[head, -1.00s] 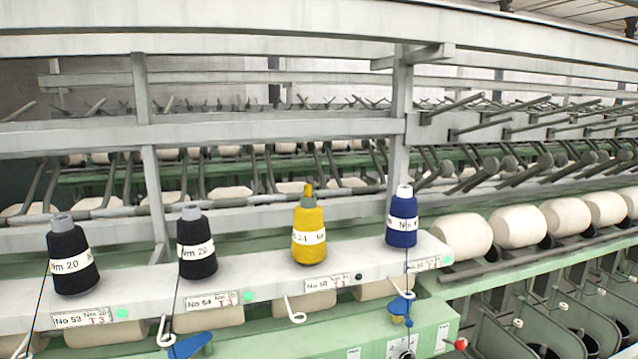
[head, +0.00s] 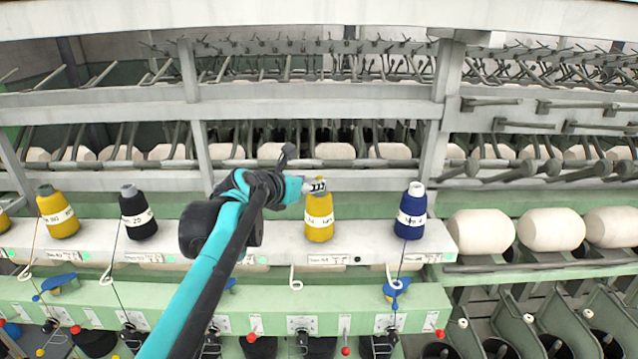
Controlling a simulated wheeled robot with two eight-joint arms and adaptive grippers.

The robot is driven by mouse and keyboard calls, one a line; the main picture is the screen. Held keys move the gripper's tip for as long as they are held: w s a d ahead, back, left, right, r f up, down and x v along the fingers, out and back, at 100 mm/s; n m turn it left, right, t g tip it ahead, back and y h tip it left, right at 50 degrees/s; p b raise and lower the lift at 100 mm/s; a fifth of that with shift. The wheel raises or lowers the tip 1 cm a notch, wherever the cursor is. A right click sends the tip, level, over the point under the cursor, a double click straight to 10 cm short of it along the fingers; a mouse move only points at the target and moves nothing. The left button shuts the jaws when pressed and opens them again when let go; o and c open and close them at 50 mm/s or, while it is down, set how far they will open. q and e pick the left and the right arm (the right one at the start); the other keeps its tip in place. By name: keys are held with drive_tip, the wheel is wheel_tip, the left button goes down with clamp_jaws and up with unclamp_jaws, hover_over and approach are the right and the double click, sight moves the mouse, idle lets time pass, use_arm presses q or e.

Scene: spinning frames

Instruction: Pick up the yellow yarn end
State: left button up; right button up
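The yellow yarn cone (head: 319,221) stands upright on the white shelf, with a white label band around it. Its top, where the yarn end sat, is largely covered by my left gripper (head: 317,186). My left arm comes in from the lower left, and the gripper points right, with its fingertips at the cone's top. I cannot tell whether the fingers are closed on the yarn end. My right gripper is not in view.
A blue cone (head: 410,214) stands to the right, and a black cone (head: 137,215) and another yellow cone (head: 58,213) to the left. The white shelf (head: 365,240) is bare between the yellow and blue cones. White bobbins (head: 551,229) lie at the right.

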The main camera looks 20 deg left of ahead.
use_arm(q)
drive_tip(key=p+x, duration=0.1)
drive_tip(key=x, duration=0.4)
drive_tip(key=shift+w+a+f, duration=0.1)
drive_tip(key=shift+w, duration=0.1)
drive_tip(key=shift+s, duration=0.1)
drive_tip(key=c, duration=0.9)
drive_tip(key=shift+o, duration=0.2)
